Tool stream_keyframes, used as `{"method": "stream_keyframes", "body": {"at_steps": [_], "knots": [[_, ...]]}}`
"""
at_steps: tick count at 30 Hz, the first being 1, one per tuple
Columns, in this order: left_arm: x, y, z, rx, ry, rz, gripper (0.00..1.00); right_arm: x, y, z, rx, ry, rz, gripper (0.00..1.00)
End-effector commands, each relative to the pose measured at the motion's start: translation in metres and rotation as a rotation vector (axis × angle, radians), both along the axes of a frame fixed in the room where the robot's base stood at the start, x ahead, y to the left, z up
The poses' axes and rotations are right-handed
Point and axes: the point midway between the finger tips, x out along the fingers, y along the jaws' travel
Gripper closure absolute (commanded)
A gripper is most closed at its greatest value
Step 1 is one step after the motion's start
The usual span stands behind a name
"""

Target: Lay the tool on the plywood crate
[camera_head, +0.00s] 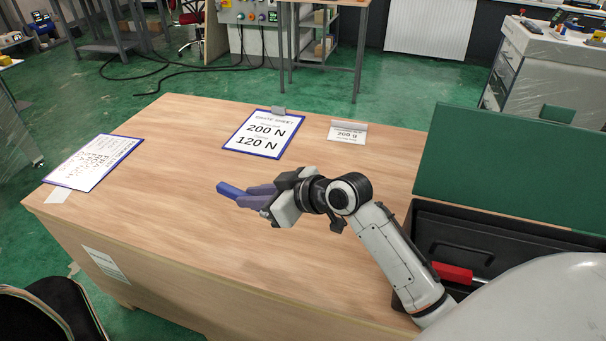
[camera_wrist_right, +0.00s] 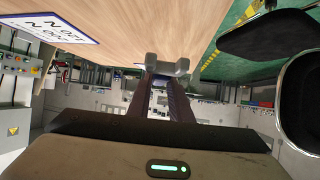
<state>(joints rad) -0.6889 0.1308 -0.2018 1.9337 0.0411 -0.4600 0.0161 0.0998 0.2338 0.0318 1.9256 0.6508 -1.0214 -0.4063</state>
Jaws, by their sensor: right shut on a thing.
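The plywood crate (camera_head: 190,225) is a large wooden box with a broad, flat top, filling the middle of the head view. My right gripper (camera_head: 256,197) is over its top, shut on the tool. A blue end of the tool (camera_head: 229,190) shows at the fingertips in the head view, pointing left; the rest is hidden by the fingers. In the right wrist view a grey piece (camera_wrist_right: 167,65) shows at the fingertips against the wood. I cannot tell the exact height above the top. My left gripper is not in view.
An open dark case (camera_head: 455,238) with a green lid (camera_head: 510,165) stands at the right, a red item (camera_head: 452,272) inside.

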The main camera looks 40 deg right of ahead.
Motion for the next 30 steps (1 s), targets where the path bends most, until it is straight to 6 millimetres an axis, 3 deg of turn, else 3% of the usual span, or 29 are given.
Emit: {"method": "stream_keyframes", "body": {"at_steps": [1, 3, 9, 18, 25, 30], "knots": [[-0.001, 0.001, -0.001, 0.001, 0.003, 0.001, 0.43, 0.021, 0.004, -0.012, 0.002, 0.000, -0.050, 1.00], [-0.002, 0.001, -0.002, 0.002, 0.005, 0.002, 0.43, 0.042, 0.009, -0.023, 0.000, -0.003, -0.104, 1.00], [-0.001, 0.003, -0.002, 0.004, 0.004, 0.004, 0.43, 0.072, 0.022, -0.040, 0.000, -0.004, -0.164, 1.00], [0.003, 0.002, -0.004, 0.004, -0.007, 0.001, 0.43, 0.074, 0.024, -0.093, 0.000, 0.000, -0.171, 1.00], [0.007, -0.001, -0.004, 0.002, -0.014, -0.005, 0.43, 0.074, 0.024, -0.111, -0.001, -0.003, -0.171, 1.00], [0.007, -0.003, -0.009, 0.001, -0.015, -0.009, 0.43, 0.074, 0.024, -0.136, -0.001, 0.000, -0.170, 1.00]]}}
